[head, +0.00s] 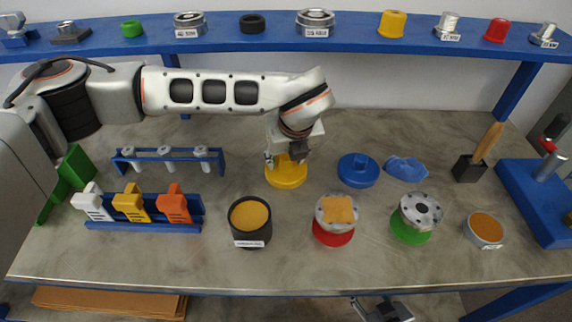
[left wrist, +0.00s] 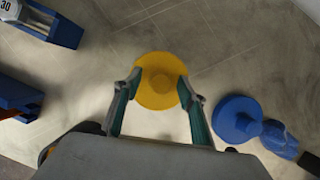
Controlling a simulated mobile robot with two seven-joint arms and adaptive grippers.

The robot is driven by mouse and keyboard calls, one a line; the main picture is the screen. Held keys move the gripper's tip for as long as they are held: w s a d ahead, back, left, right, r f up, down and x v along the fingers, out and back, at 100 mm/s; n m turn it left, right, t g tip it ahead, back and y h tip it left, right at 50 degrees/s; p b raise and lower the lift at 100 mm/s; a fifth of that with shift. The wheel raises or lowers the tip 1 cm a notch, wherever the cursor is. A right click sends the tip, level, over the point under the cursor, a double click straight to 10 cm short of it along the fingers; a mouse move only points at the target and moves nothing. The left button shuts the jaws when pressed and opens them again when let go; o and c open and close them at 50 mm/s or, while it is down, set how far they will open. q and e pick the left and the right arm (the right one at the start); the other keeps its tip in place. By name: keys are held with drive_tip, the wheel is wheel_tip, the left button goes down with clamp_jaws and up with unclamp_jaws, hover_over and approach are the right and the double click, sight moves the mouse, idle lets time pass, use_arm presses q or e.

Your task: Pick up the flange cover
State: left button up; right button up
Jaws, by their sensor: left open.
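A yellow round cover with a raised central knob (head: 287,177) lies on the table below my left gripper (head: 288,160). In the left wrist view the yellow cover (left wrist: 156,97) shows between and beyond the two fingertips (left wrist: 159,80). The left fingers are apart, one on each side of the knob, with nothing held. Whether they touch the cover cannot be told. A similar blue cover (head: 358,170) lies to its right; it also shows in the left wrist view (left wrist: 237,119). Part of what looks like my right gripper (head: 383,309) shows below the table's front edge; its jaws are unclear.
Flanged vessels on red (head: 334,238) and green (head: 411,234) bases and a dark cup (head: 250,219) stand in front. A blue crumpled cloth (head: 406,167) is right of the blue cover. Blue racks (head: 170,170) stand left. A shelf (head: 350,36) spans the back.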

use_arm(q)
clamp_jaws()
use_arm(e)
drive_tip(key=shift+s+f, duration=0.1)
drive_tip(key=shift+f, duration=0.2)
